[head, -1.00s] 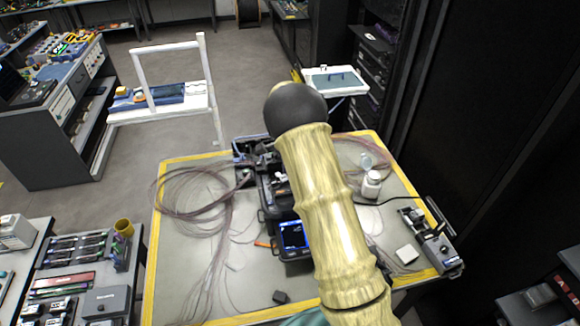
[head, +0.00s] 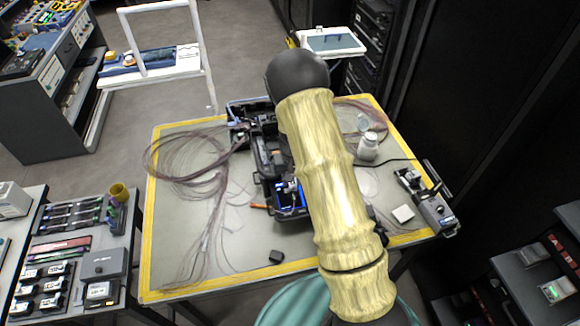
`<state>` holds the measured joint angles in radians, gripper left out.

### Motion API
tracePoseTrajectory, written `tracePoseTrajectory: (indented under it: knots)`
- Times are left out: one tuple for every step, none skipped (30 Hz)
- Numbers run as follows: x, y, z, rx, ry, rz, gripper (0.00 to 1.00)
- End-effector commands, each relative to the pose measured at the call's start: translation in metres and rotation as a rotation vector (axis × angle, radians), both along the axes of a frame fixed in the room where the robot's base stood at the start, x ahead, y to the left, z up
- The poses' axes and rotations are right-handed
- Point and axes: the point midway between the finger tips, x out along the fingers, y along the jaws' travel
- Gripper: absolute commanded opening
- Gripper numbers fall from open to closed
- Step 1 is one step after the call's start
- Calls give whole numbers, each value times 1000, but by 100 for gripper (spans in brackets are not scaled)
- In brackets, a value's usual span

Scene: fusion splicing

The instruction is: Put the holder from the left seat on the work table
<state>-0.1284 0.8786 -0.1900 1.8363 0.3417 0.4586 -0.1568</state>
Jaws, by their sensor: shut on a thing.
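The fusion splicer (head: 264,160), a dark machine with a small blue screen (head: 289,197), stands in the middle of the work table (head: 215,268). My arm crosses in front of the splicer and hides its right part. I cannot make out the left seat or a holder in it. My gripper is not visible; it may be behind my arm. A small dark block (head: 276,257) lies on the grey table top near the front edge; I cannot tell what it is.
Loose fibre coils (head: 185,160) cover the table's left side. A side bench with tools (head: 85,245) stands at left.

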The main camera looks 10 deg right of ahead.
Motion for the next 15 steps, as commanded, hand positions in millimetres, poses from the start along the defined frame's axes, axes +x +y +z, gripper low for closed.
tracePoseTrajectory:
  knots:
    - [-3, 0, -23, 0, 1, 32, 7]
    - [-4, 0, -29, -1, 1, 50, 7]
    - [-6, 0, -37, -1, -1, 71, 7]
    - [-7, 0, -43, -2, -1, 84, 7]
    - [-7, 0, -48, -2, -1, 95, 7]
    - [-9, 0, -54, -2, 0, 109, 7]
    - [-9, 0, -58, -2, 0, 116, 7]
    - [-10, 0, -61, -2, 0, 122, 7]
    - [-10, 0, -64, -2, 0, 130, 7]
    - [-11, 0, -66, -2, 0, 134, 7]
    - [-11, 0, -67, -2, -1, 137, 7]
    - [-11, 0, -68, -2, -1, 141, 7]
    - [-11, 1, -68, -2, -1, 144, 7]
    - [-11, 1, -67, -2, -1, 146, 7]
    - [-11, 2, -67, -2, -1, 147, 7]
